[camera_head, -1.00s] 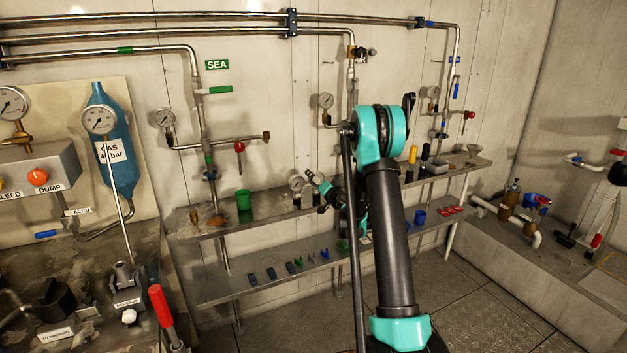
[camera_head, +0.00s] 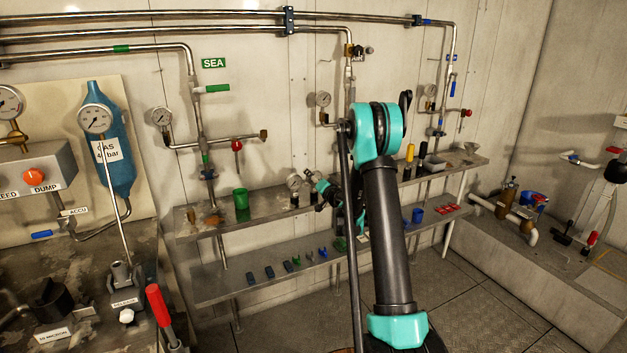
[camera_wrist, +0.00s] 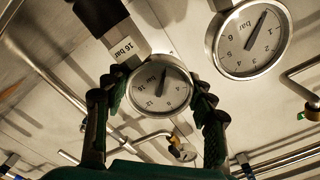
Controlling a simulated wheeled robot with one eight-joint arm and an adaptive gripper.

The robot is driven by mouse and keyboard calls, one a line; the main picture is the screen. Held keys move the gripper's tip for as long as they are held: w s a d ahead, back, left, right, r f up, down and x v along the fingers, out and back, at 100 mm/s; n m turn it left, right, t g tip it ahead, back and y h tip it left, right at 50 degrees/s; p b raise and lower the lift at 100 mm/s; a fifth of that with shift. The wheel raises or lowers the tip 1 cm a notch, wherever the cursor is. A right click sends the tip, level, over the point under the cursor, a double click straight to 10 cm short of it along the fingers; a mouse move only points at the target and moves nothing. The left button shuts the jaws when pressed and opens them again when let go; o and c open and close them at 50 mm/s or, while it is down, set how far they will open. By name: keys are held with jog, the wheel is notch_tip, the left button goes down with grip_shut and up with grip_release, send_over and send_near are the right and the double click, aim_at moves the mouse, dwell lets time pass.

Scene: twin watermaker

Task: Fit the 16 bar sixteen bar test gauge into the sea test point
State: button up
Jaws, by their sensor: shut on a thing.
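The 16 bar test gauge (camera_wrist: 161,86) is a round white dial in a metal case, marked up to 16. My gripper (camera_wrist: 160,100) is shut on it, one dark finger at each side. The sea line's branch ends in a bare brass fitting (camera_head: 264,135) under the green SEA sign (camera_head: 213,63), left of my gripper.
A larger-looking gauge marked to 6 (camera_wrist: 250,38) stands close beside the held one. A red-handled valve (camera_head: 237,146) and a fixed gauge (camera_head: 162,117) sit on the sea branch.

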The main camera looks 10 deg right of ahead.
notch_tip(320, 180, up, 20)
dwell(0.6)
jog(key=o, duration=0.6)
jog(key=c, duration=0.4)
jog(key=shift+o, duration=0.2)
notch_tip(320, 180, up, 15)
jog(key=s+a, duration=0.2)
jog(key=a, duration=1.7)
jog(key=shift+s, duration=0.35)
jog(key=shift+r, duration=0.1)
